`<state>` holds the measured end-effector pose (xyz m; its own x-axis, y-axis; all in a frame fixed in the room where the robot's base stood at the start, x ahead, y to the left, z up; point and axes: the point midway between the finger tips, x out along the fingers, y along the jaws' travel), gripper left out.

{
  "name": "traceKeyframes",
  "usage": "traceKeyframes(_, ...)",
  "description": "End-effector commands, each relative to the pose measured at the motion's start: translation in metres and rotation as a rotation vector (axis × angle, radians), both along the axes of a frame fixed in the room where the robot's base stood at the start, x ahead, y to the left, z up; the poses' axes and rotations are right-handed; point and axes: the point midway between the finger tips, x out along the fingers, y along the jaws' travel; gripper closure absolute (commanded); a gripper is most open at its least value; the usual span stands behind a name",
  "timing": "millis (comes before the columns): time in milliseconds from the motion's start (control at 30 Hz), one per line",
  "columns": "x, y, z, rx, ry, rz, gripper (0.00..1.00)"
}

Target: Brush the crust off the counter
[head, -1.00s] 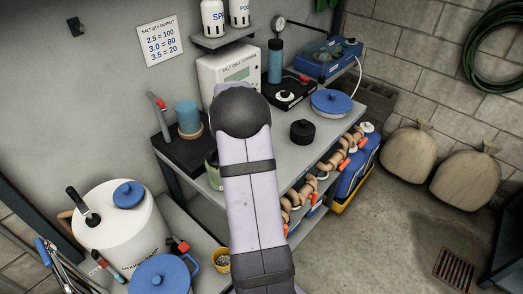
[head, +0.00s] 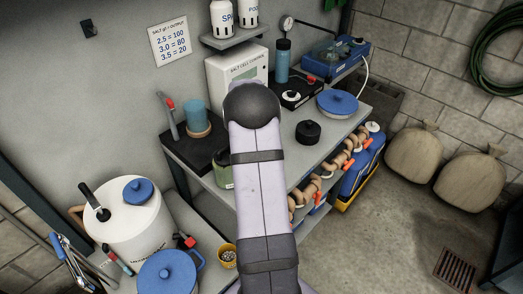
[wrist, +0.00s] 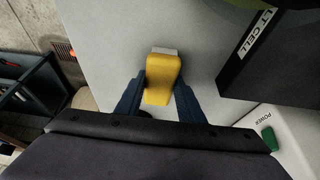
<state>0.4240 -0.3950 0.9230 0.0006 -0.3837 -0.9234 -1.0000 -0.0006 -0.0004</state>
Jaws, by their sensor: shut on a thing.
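In the wrist view my gripper (wrist: 158,98) is shut on a yellow block-like handle (wrist: 162,78) with a pale grey end pointing away; it looks like a brush, but no bristles show. The handle is over the bare light grey counter (wrist: 208,68); I cannot tell whether its end touches. The counter also shows in the head view (head: 318,152). No crust can be made out in either view. In the head view my arm covers the middle of the counter and hides my gripper and the handle.
In the wrist view a dark box (wrist: 275,60) and a white unit with a green switch (wrist: 268,138) stand at right. In the head view a white control box (head: 228,72), a black knob-topped lid (head: 308,132) and a blue lid (head: 337,103) surround my arm.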

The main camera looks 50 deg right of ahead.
Motion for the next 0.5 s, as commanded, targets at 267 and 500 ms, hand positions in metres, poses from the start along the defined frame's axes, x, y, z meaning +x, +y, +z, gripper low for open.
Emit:
traceKeyframes(267, -0.001, -0.026, 0.001, 0.002, 0.002, -0.002, 0.86)
traceKeyframes(500, -0.001, -0.047, 0.001, 0.002, 0.002, -0.003, 0.86)
